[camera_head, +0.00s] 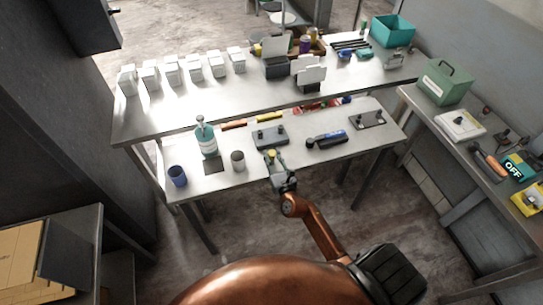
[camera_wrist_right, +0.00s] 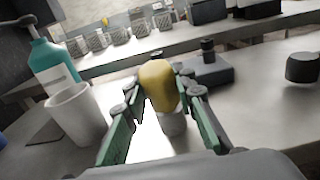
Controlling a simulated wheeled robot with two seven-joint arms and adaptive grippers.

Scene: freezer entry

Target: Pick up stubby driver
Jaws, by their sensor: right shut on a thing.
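The stubby driver shows a rounded yellow handle in the head view (camera_head: 272,154) and in the wrist view (camera_wrist_right: 158,84). My right gripper (camera_head: 274,160) is at the front edge of the near table, its fingers shut on both sides of the yellow handle. In the wrist view the right gripper (camera_wrist_right: 158,96) has its green-sided fingers against the handle. A short grey-white cylinder shows just below the handle; I cannot tell whether it belongs to the driver or whether it touches the table. My left gripper is not in view.
A side bench (camera_head: 420,101) with a green box (camera_head: 444,83) is at right.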

